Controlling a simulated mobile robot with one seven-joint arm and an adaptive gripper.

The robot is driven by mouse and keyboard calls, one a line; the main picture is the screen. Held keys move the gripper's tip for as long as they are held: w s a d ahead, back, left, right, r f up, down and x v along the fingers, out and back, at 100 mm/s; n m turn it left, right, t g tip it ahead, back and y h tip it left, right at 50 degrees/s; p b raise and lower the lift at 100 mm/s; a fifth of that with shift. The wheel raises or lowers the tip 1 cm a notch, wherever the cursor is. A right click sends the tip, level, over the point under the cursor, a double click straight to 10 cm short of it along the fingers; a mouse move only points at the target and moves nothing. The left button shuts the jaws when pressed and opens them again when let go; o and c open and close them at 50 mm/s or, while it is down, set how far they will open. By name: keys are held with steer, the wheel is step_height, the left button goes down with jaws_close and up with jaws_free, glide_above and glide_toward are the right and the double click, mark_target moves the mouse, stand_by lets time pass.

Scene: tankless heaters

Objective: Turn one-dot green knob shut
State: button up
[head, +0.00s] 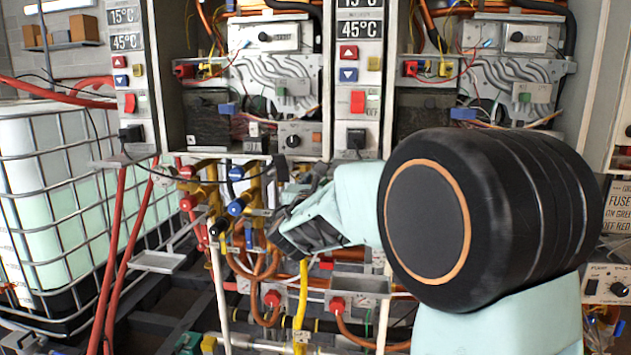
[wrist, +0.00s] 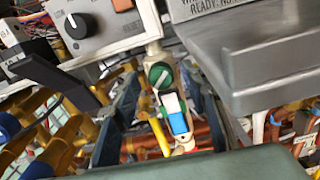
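A round green knob (wrist: 160,75) sits below a grey control panel in the upper middle of the wrist view. No dot can be made out on it. My gripper (wrist: 160,92) is open, with one dark finger on each side of the knob's line. I cannot tell whether the fingers reach the knob or stop short of it. A white and blue block-like part (wrist: 175,113) shows just below the knob, between the fingers. In the head view, my gripper (head: 290,195) is at the pipes under the middle heater, and the knob there is hidden or too small to tell.
A grey metal ledge (wrist: 255,60) stands close on the right in the wrist view. A panel with a black dial (wrist: 76,25) is above left. Yellow valves, blue knobs (head: 237,206) and copper pipes crowd the left side. A caged white tank (head: 50,190) stands far left.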

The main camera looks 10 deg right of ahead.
steer(key=shift+w+d, duration=0.1)
steer(key=shift+w, duration=0.2)
jaws_close()
